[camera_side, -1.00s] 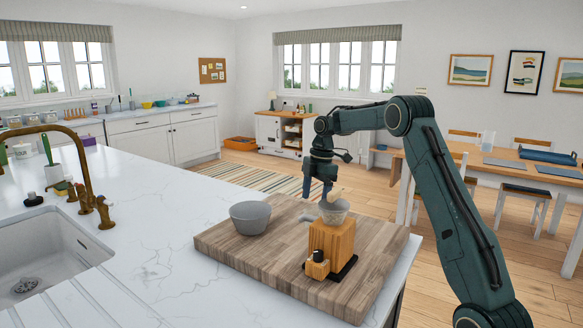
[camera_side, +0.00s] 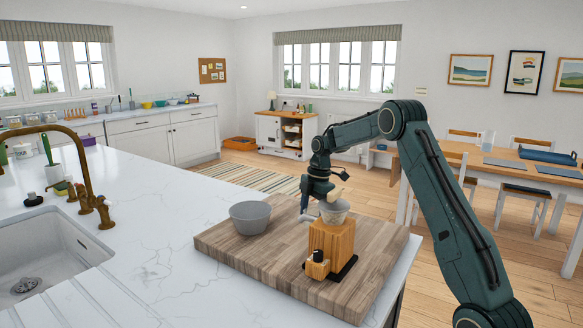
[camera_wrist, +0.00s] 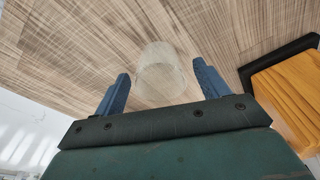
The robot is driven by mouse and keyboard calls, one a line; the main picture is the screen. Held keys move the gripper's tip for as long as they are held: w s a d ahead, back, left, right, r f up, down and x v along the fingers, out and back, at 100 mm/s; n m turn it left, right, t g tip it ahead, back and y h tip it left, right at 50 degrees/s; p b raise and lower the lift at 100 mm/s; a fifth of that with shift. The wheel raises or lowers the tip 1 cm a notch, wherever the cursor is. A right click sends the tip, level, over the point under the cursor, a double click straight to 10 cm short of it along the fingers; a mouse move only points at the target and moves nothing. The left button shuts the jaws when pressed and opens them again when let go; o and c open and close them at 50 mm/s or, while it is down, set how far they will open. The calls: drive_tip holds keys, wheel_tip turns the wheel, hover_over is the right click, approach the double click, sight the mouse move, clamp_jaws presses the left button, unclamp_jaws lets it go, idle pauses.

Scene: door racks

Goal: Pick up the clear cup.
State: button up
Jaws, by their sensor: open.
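The clear cup (camera_wrist: 160,72) shows in the wrist view on the wooden board (camera_side: 235,250), between the two blue fingers. My gripper (camera_wrist: 161,76) is open, with a finger on each side of the cup and a visible gap to it. In the side view my gripper (camera_side: 304,207) is low over the far part of the board, behind and left of the wooden block. I cannot make out the clear cup clearly there.
A wooden block (camera_side: 331,241) with a pale bowl-shaped piece (camera_side: 334,212) on top stands on a black base, close right of my gripper. It also shows in the wrist view (camera_wrist: 292,95). A grey bowl (camera_side: 250,217) sits left on the board.

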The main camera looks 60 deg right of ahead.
drive_tip(key=shift+c, duration=0.4)
drive_tip(key=c, duration=1)
drive_tip(key=shift+r, duration=0.15)
drive_tip(key=shift+c, duration=0.2)
wheel_tip(320, 180, up, 10)
drive_tip(key=shift+f, duration=0.2)
drive_tip(key=shift+r, duration=0.1)
idle(0.4)
